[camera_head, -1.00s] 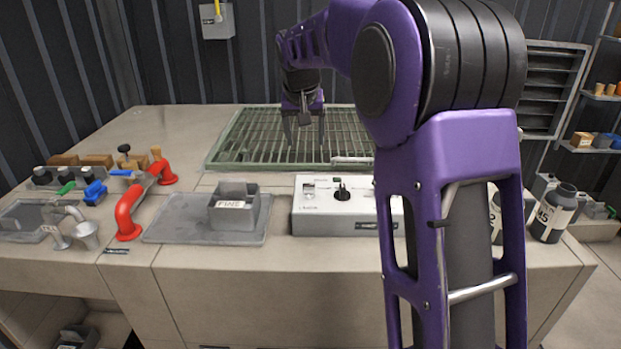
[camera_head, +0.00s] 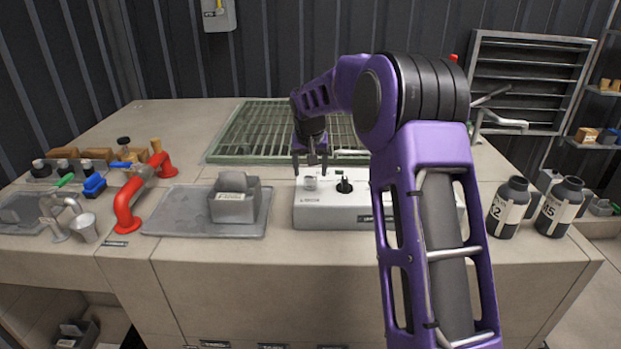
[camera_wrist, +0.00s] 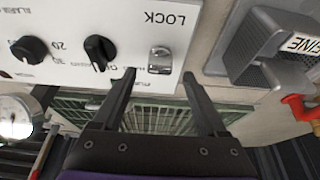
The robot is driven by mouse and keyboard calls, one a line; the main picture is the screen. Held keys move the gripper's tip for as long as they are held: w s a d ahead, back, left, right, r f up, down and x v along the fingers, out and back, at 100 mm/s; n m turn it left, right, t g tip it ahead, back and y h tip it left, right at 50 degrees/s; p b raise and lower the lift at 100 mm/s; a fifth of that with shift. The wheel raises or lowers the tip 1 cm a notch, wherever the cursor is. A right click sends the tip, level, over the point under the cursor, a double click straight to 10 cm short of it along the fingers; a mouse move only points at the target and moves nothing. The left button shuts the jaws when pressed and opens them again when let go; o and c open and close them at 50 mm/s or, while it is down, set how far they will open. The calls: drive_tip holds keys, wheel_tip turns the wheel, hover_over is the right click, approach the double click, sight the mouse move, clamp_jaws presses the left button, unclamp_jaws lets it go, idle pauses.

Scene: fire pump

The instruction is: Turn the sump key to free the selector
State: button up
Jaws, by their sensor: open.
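A white control box (camera_head: 330,212) stands on the counter and also shows in the wrist view (camera_wrist: 200,15). On its top is a small silvery key (camera_wrist: 160,60) beside the printed word LOCK; in the head view the key (camera_head: 310,183) is small. A black selector knob (camera_head: 344,186) sits to its right, and left of the key in the wrist view (camera_wrist: 99,50). My gripper (camera_head: 310,168) points down over the box's back left part. In the wrist view its open, empty fingers (camera_wrist: 159,75) lie either side of the key's near end; contact cannot be told.
A second black knob (camera_wrist: 30,50) is on the box. A grey FINE bin (camera_head: 236,204) stands on a tray left of it, with a red pipe (camera_head: 127,205) beyond. A green grating (camera_head: 250,128) lies behind. Dark bottles (camera_head: 510,208) stand at right.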

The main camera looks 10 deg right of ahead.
sight(311, 177)
drive_tip(key=shift+x, duration=1.6)
clamp_jaws()
